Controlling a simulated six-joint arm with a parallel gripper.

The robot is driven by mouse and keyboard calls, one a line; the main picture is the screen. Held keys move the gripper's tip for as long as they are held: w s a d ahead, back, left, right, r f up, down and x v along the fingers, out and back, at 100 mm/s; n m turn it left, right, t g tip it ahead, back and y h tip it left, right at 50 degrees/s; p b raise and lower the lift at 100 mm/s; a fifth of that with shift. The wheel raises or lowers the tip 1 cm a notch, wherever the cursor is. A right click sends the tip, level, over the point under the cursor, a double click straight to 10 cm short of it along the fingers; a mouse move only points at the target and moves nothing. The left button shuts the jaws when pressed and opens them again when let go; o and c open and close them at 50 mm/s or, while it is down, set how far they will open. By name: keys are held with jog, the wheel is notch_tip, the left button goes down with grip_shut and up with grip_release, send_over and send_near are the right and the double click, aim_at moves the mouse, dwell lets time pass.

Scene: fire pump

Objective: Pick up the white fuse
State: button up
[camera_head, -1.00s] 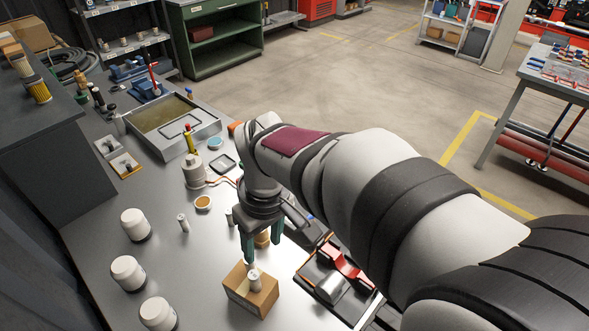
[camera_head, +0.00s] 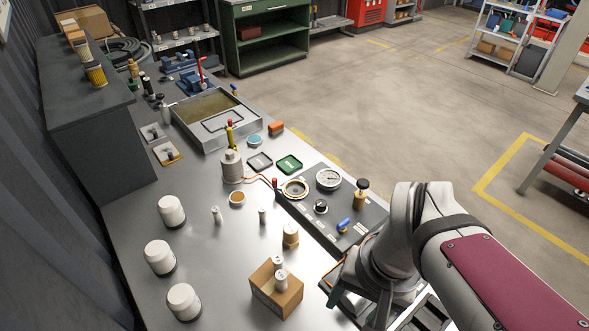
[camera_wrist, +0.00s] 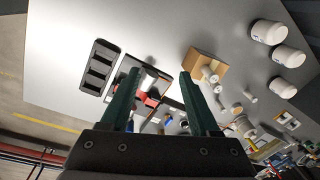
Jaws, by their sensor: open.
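Several small white cylinders look like fuses, and I cannot tell which one is meant. One white cylinder (camera_head: 216,215) and another white cylinder (camera_head: 262,216) stand on the bench. Two more, a rear one (camera_head: 278,262) and a front one (camera_head: 281,281), show at the cardboard box (camera_head: 266,299). The box also shows in the wrist view (camera_wrist: 194,66). My gripper (camera_wrist: 159,75) is open with two green fingers and nothing visibly held. In the head view it is right of the box, mostly hidden by my arm. A red holder with a pale cylinder shows beyond the fingers.
Three white jars, one of them the front jar (camera_head: 183,302), stand along the bench's left side. A panel with a gauge (camera_head: 328,179) and knobs lies behind my gripper. A metal tray (camera_head: 216,122) is at the back. Bare bench lies between jars and box.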

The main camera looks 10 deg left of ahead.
jog(key=w+a+n, duration=0.2)
jog(key=w+a, duration=0.1)
jog(key=w, duration=0.7)
jog(key=n+t, duration=0.4)
jog(key=n, duration=0.1)
send_near(262, 212)
jog(key=shift+n, duration=0.3)
jog(key=x, duration=1.2)
grip_shut()
